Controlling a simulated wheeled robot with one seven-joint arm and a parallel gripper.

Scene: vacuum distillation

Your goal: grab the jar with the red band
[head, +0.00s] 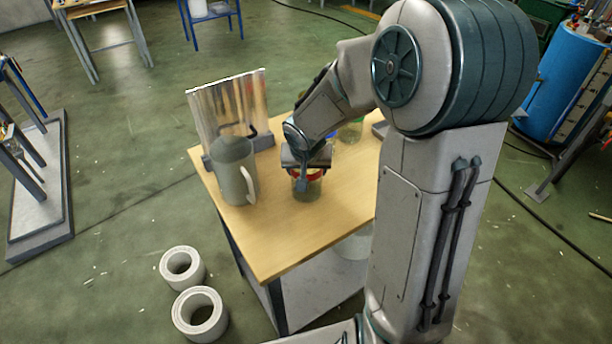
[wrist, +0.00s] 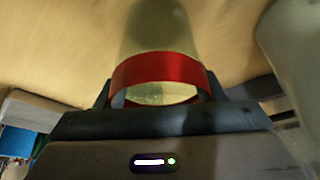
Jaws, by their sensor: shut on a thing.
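The jar with the red band (head: 308,188) stands on the wooden table near its front edge. In the wrist view the red band (wrist: 160,72) circles the jar close to my gripper, and the clear greenish glass body (wrist: 158,28) runs away from it. My gripper (head: 304,180) comes down from above and is shut on the jar around its banded upper part. In the wrist view my gripper (wrist: 160,100) has a finger on each side of the band. Whether the jar's base touches the table is hard to tell.
A grey-green pitcher (head: 234,170) stands just left of the jar. A shiny metal panel (head: 230,100) stands behind it. Another greenish jar (head: 351,130) is at the back right, partly behind my arm. The table's (head: 280,240) front part is clear. Two white rings (head: 199,313) lie on the floor.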

